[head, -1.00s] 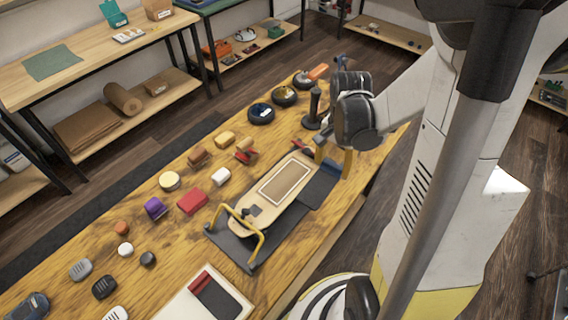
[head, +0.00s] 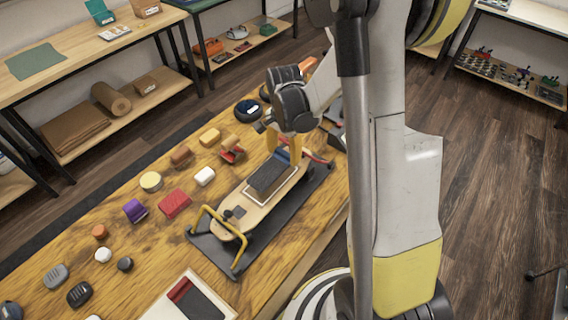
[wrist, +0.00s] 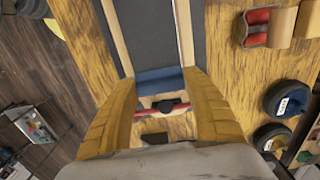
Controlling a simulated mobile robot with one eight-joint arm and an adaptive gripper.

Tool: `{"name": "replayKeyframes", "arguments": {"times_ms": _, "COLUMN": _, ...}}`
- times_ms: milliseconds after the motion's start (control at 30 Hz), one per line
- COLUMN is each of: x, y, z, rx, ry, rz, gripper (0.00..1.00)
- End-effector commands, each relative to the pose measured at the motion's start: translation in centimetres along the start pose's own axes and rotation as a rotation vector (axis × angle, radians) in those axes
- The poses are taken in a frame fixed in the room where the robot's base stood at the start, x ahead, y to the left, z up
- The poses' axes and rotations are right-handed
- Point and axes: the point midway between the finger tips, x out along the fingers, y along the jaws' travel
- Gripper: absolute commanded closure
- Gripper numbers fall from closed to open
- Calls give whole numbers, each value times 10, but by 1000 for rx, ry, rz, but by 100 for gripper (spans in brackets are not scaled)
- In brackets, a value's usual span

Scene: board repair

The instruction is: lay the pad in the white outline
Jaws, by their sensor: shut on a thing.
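The pad (head: 270,174) is a dark grey slab with a blue end. My gripper (head: 284,148) is shut on that blue end, which shows between the yellow fingers in the wrist view (wrist: 160,80). The pad lies along the wooden skateboard deck (head: 231,222), over the white outline (head: 248,198). A strip of the outline shows at the pad's near end and side; the pad covers most of the rest. I cannot tell whether the pad touches the deck or hovers just above it.
The deck sits in a dark stand (head: 217,250) with a yellow bar (head: 213,215) at its near end. A red clamp-like item (head: 231,152), a white block (head: 204,176) and a red block (head: 174,203) lie to the left. A tray (head: 191,305) is at the front.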

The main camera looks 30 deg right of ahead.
Motion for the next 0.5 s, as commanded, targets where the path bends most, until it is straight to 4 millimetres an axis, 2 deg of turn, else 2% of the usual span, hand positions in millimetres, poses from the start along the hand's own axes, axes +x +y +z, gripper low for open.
{"name": "replayKeyframes", "arguments": {"times_ms": 233, "x": 37, "y": 0, "z": 0, "rx": 0, "ry": 0, "rz": 0, "gripper": 66}}
{"name": "replayKeyframes", "arguments": {"times_ms": 500, "x": 38, "y": 1, "z": 0, "rx": 0, "ry": 0, "rz": 0, "gripper": 66}}
